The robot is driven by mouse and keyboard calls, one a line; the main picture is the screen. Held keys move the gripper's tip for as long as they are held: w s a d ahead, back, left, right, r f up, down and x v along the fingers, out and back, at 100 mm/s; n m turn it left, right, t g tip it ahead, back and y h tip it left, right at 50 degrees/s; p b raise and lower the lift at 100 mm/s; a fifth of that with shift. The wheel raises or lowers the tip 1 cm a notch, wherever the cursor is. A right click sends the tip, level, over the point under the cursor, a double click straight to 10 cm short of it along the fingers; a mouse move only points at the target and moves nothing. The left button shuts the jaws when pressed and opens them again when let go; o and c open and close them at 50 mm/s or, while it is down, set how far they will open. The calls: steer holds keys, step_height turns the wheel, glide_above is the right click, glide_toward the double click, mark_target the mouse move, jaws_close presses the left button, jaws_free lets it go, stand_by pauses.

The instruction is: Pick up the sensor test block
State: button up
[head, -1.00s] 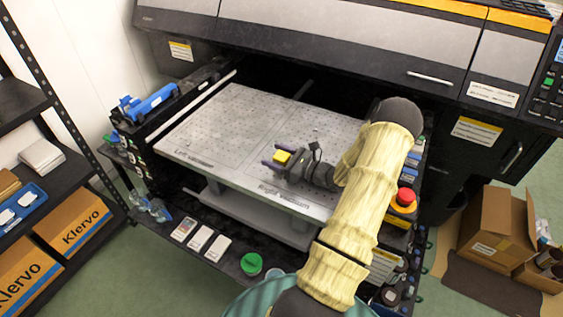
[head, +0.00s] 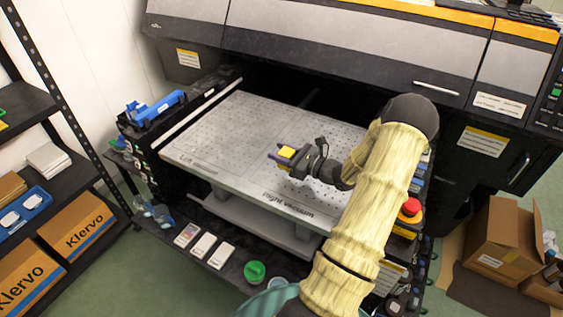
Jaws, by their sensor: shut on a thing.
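The sensor test block is a small yellow block (head: 287,152), in the head view above the right part of the grey perforated print bed (head: 215,140). My gripper (head: 283,156) is shut on it, with dark fingers on either side. The block seems to be raised off the bed, but its exact height is hard to tell from this view. The underside of the block is hidden by the fingers.
The black printer body (head: 330,55) overhangs the back of the bed. A red emergency button (head: 411,207) stands at the right. A green lid (head: 255,271) and several white cards lie on the front ledge. A shelf with boxes (head: 80,232) is at the left.

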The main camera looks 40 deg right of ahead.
step_height(320, 180, up, 5)
steer(key=shift+r, duration=0.1)
stand_by(0.9)
